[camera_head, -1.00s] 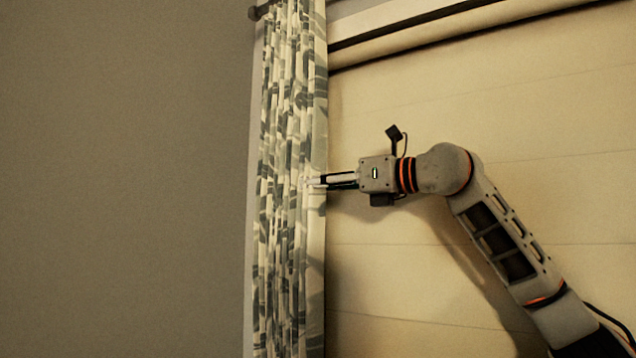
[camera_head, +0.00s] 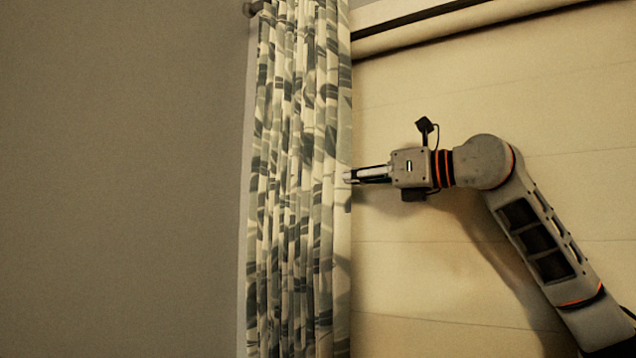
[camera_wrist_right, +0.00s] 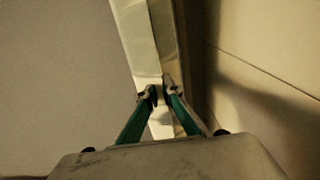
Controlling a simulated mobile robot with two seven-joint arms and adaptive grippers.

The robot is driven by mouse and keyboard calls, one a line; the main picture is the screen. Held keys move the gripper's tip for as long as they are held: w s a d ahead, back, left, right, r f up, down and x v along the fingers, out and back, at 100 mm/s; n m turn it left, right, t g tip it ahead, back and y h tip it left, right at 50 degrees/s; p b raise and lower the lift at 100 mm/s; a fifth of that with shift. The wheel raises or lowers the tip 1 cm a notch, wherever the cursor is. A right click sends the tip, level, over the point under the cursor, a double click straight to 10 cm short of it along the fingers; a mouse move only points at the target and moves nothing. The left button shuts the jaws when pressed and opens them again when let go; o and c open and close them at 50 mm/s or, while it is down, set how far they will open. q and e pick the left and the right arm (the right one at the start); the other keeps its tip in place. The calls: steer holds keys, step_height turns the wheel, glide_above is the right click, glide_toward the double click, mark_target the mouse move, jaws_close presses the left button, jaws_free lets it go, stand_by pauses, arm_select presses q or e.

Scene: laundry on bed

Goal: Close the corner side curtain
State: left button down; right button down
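The curtain (camera_head: 295,190) is cream with a grey-green leaf pattern. It hangs in gathered folds at the left end of its rod, by the corner. My right gripper (camera_head: 347,177) comes in from the right, level, with its fingertips at the curtain's right edge. In the right wrist view the green-sided fingers (camera_wrist_right: 160,93) pinch the pale edge of the curtain (camera_wrist_right: 138,35) between their tips. The curtain's lower end is out of view. My left gripper is not in view.
A plain grey wall (camera_head: 120,180) fills the left. The curtain rod's end (camera_head: 252,8) shows at the top. A cream panelled surface (camera_head: 430,270) lies behind my right arm, with a roll-like bar (camera_head: 450,28) above it. The space right of the curtain is clear apart from my arm.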

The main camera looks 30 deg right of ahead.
steer(key=v, duration=3)
steer(key=shift+d, duration=0.2)
steer(key=shift+s, duration=0.1)
steer(key=c, duration=2.2)
jaws_free()
steer(key=shift+s+d, duration=0.1)
steer(key=shift+c, duration=0.2)
